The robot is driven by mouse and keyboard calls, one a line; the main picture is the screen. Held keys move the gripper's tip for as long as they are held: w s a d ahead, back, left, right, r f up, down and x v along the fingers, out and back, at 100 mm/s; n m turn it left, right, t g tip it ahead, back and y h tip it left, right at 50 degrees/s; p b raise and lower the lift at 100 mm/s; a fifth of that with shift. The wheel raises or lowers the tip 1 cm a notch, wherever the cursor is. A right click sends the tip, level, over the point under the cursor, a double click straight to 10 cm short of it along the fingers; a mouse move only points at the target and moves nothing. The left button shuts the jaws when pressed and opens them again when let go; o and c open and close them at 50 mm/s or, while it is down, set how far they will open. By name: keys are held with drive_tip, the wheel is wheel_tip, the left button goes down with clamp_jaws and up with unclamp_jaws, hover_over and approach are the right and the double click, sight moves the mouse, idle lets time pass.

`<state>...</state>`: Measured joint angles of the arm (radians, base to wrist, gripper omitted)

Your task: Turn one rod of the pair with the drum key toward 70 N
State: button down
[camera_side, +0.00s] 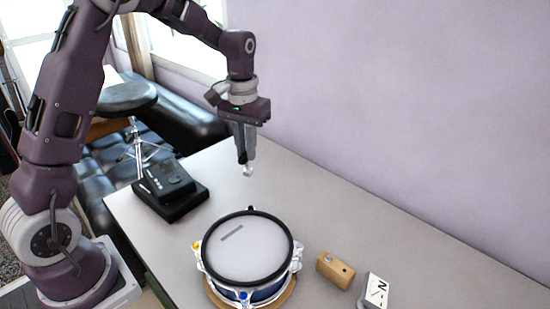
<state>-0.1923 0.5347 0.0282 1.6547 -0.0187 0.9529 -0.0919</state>
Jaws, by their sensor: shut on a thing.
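My gripper (246,167) points down above the table, behind the snare drum and clear of it. It is shut on a small silver piece, which looks like the drum key (248,172); its lower end shows below the fingertips. The drum (246,247) has a white mesh head with a dark grey strip, a black hoop and a blue shell. It sits on a round wooden base (285,302). Silver tension rods stand around its rim. One has a yellow mark (196,245) at left, and one a blue mark (245,296) at the front. The key touches no rod.
A wooden block (335,270) with a round metal piece on top stands right of the drum. A white panel marked "N" (377,291) stands farther right. A black device (169,183) lies at the table's left. The table's back right is clear, along the wall.

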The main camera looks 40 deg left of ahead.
sight(247, 170)
wheel_tip(247, 170, down, 5)
idle(0.3)
drive_tip(key=shift+f, duration=3.35)
drive_tip(key=c, duration=1.9)
unclamp_jaws()
clamp_jaws()
